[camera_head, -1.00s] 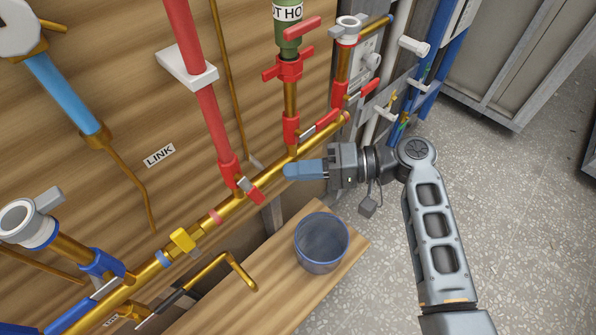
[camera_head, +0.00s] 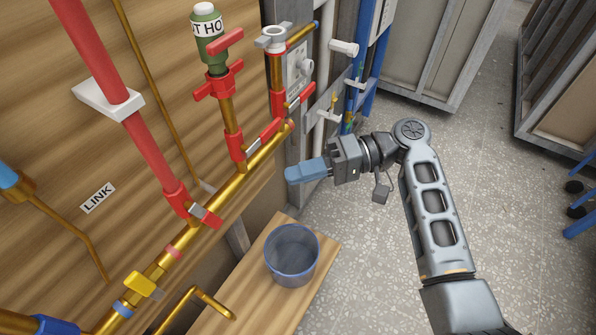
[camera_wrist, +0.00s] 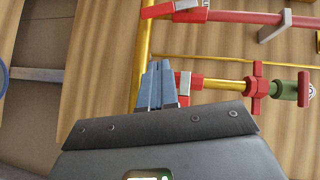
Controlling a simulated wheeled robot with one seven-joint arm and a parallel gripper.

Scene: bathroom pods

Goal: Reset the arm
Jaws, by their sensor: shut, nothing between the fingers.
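My gripper (camera_head: 306,171) is at the middle of the head view, at the end of my bent arm. Its blue fingers are together with nothing between them and point left toward the pipework. In the wrist view the shut fingers (camera_wrist: 158,85) point up the picture, with the brass pipe and red valves beyond them. In the head view the fingers appear right of the brass pipe (camera_head: 245,165) and above the bucket. I see no contact with either.
Grey cabinets (camera_head: 425,50) stand behind. The speckled floor (camera_head: 490,190) at right is largely clear.

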